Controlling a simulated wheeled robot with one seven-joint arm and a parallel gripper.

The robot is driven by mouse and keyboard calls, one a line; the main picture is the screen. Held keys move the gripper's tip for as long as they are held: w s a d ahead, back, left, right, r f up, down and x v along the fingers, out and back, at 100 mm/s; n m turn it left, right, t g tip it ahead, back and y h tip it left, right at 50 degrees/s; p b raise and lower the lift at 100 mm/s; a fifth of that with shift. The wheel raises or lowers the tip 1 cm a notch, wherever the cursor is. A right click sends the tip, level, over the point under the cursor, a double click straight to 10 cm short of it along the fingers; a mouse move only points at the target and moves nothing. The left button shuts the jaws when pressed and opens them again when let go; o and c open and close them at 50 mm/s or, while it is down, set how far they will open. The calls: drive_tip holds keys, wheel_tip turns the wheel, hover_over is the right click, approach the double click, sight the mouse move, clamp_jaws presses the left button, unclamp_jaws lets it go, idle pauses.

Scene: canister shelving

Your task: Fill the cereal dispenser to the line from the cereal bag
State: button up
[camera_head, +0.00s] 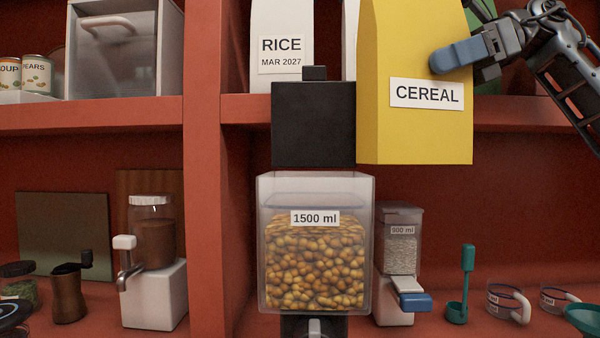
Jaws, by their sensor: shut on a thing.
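The yellow cereal bag (415,135), with a white CEREAL label, is upright in front of the upper shelf. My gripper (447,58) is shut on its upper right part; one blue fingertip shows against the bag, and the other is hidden. The bag's top is out of view. The cereal dispenser (268,255) is a clear bin with a 1500 ml label, holding golden-brown cereal up to about the label's lower edge. A faint bluish band crosses the bin above the label. The bag's bottom is just above the bin's top right rim. No cereal is seen falling.
A black box-like part (313,124) with a knob rises behind the dispenser, left of the bag. A smaller 900 ml dispenser (402,235) stands to the right, near a green scoop (460,290) and clear cups (507,301). A RICE bag (281,25) is on the upper shelf (520,113).

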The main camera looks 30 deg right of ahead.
drive_tip(key=shift+w+d+r, duration=0.1)
drive_tip(key=shift+w+r, duration=0.05)
drive_tip(key=shift+w, duration=0.25)
drive_tip(key=h+p, duration=0.1)
drive_tip(key=d+r+p, duration=0.1)
drive_tip(key=p, duration=0.1)
drive_tip(key=shift+s+r+g+h, duration=0.1)
drive_tip(key=shift+s+g+h, duration=0.15)
drive_tip(key=shift+g+h, duration=0.15)
